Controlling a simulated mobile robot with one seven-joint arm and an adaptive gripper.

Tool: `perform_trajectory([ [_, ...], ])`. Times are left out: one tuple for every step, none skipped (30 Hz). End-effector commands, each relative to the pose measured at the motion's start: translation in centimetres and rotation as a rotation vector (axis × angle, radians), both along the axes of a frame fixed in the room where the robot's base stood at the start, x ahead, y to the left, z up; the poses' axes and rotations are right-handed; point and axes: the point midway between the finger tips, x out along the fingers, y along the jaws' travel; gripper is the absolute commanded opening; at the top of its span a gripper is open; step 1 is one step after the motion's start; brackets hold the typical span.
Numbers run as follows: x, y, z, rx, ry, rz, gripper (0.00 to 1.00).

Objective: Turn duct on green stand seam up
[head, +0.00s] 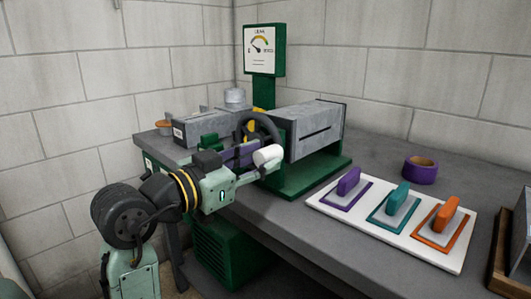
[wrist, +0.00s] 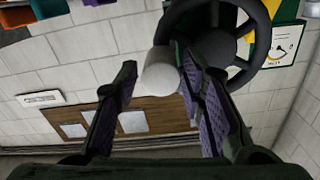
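The grey sheet-metal duct (head: 312,134) lies level on the green stand (head: 312,172). A dark slit, which looks like its seam, runs along its side face toward the front right, not on top. A black handwheel (head: 264,124) is at the duct's left end and also shows in the wrist view (wrist: 225,72). Its white knob (head: 267,156) points out from the rim. My gripper (head: 257,160) is at the knob with its purple-padded fingers apart. In the wrist view the knob (wrist: 160,72) sits between the fingertips, with a gap to the left finger; contact on the right is unclear.
A gauge (head: 262,50) stands on a green post behind the duct. Another grey box (head: 200,128) lies at the left. A white board (head: 395,225) with purple, teal and orange handled pieces and a purple ring (head: 420,170) occupy the right bench.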

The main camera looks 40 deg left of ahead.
Motion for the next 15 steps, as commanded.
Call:
perform_trajectory([
  [0.7, 0.0, 0.1, -0.001, 0.000, 0.000, 0.36],
  [1.0, -0.1, 0.1, -0.001, 0.001, 0.000, 0.36],
  [1.3, -0.1, 0.1, -0.001, 0.000, 0.000, 0.36],
  [1.6, -0.1, 0.1, -0.001, 0.000, 0.000, 0.36],
  [1.7, -0.1, 0.1, 0.000, -0.001, 0.001, 0.36],
  [1.9, -0.1, 0.1, 0.000, -0.001, 0.001, 0.36],
  [2.0, -0.1, 0.0, 0.000, -0.001, 0.001, 0.36],
  [2.1, -0.1, 0.0, 0.000, -0.001, 0.002, 0.36],
  [2.1, -0.1, 0.0, 0.000, -0.001, 0.002, 0.36],
  [2.2, -0.1, 0.0, 0.000, -0.001, 0.002, 0.36],
  [2.2, -0.1, 0.0, 0.000, -0.001, 0.002, 0.36],
  [2.1, -0.1, 0.0, 0.000, -0.001, 0.002, 0.36],
  [2.1, -0.1, 0.0, 0.000, -0.001, 0.002, 0.36],
  [2.1, -0.1, 0.0, 0.000, -0.001, 0.002, 0.36],
  [2.1, -0.1, 0.0, 0.000, -0.001, 0.002, 0.36],
])
